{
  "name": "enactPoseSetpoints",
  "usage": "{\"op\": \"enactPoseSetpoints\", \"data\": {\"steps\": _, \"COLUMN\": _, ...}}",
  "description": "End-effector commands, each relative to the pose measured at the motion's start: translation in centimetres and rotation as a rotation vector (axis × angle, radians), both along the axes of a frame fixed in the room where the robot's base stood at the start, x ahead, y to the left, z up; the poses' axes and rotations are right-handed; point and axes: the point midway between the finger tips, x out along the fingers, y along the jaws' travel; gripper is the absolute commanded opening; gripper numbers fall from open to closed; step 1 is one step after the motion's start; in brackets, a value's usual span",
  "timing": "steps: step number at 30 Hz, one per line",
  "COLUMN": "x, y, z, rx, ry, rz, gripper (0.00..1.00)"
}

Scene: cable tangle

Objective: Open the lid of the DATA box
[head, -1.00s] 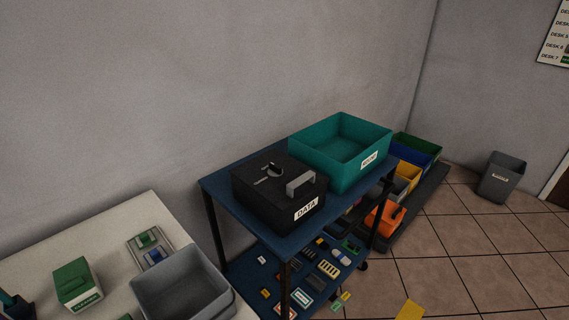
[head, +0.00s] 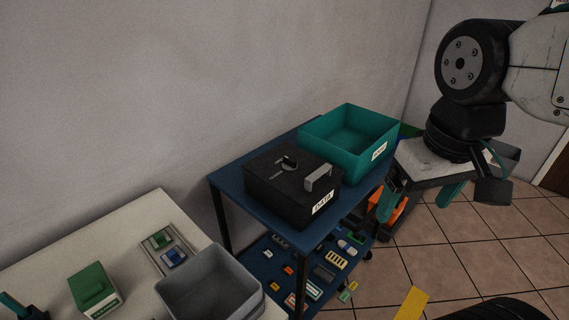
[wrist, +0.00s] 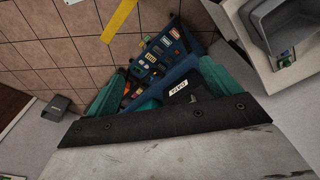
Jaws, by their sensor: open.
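The black DATA box (head: 288,192) stands on the top shelf of the blue cart (head: 226,182). Its lid is down, with a grey handle (head: 319,178) near the label side and a dark grey latch-like piece (head: 288,162) on top. My gripper (head: 418,198) hangs to the right of the cart, apart from the box, with its teal fingers spread and nothing between them. In the wrist view the DATA label (wrist: 178,87) shows just beyond my gripper (wrist: 160,95); most of the box is hidden there.
A teal open bin (head: 350,140) stands behind the box on the same shelf. A white table (head: 130,225) with a grey bin (head: 210,285) is at the left. Small parts lie on the cart's lower shelf. Tiled floor (head: 470,240) is open to the right.

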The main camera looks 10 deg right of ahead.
Motion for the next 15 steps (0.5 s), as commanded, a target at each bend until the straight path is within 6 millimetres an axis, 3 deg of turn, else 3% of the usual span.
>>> {"op": "enactPoseSetpoints", "data": {"steps": 5, "x": 5.3, "y": 0.3, "z": 0.8, "rx": -0.008, "ry": 0.029, "rz": 0.101, "gripper": 1.0}}
{"op": "enactPoseSetpoints", "data": {"steps": 8, "x": 9.6, "y": 0.5, "z": 0.8, "rx": -0.014, "ry": 0.047, "rz": 0.18, "gripper": 1.0}}
{"op": "enactPoseSetpoints", "data": {"steps": 15, "x": 20.0, "y": 1.7, "z": -1.7, "rx": -0.023, "ry": 0.083, "rz": 0.378, "gripper": 1.0}}
